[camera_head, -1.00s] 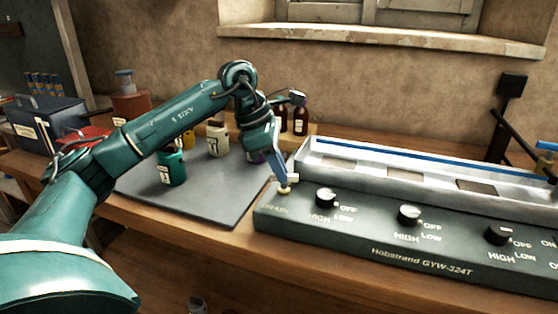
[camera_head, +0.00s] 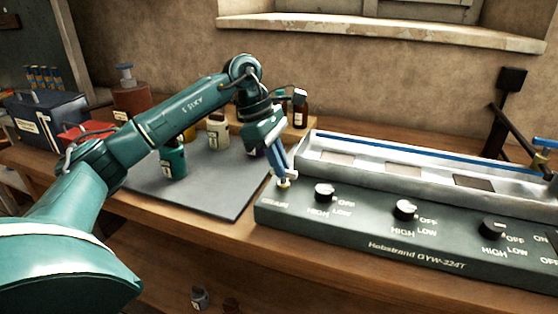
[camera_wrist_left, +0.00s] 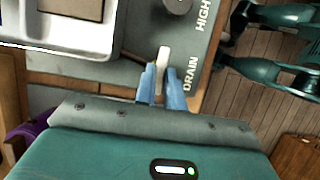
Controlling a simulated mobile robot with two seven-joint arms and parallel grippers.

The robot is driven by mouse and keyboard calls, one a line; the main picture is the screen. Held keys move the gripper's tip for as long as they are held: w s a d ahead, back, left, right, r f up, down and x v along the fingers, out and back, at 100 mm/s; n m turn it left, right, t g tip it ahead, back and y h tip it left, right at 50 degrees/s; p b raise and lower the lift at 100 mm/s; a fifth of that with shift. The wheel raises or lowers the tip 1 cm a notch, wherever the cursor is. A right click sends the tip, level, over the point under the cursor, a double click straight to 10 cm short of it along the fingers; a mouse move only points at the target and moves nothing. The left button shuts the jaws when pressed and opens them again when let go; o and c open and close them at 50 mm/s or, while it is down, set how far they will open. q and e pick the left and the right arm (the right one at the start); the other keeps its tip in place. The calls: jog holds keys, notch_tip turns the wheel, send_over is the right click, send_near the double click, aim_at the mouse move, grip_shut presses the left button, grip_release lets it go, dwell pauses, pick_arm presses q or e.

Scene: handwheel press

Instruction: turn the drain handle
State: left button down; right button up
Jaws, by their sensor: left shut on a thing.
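The drain handle is a small pale lever at the left end of the grey-green control panel, by the DRAIN lettering. In the wrist view the drain handle (camera_wrist_left: 163,60) stands out between the blue fingertips. My left gripper (camera_head: 282,178) reaches down onto it from above, and in the wrist view the left gripper (camera_wrist_left: 163,82) is shut on it. In the head view the fingers hide most of the handle, with a brass-coloured base (camera_head: 284,184) just below them. My right gripper is not identifiable in the head view.
The panel (camera_head: 370,230) carries black knobs (camera_head: 404,209) to the right of the handle. A metal basin (camera_head: 420,175) lies behind. A grey mat (camera_head: 215,190) with several jars, including a teal one (camera_head: 173,163), is to the left. A dark toolbox (camera_head: 45,120) stands farther left.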

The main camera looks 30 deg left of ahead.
pick_arm(q)
jog(key=c, duration=1.5)
grip_release()
jog(key=p+v, duration=0.1)
jog(key=v, duration=1.2)
jog(key=shift+r, duration=0.1)
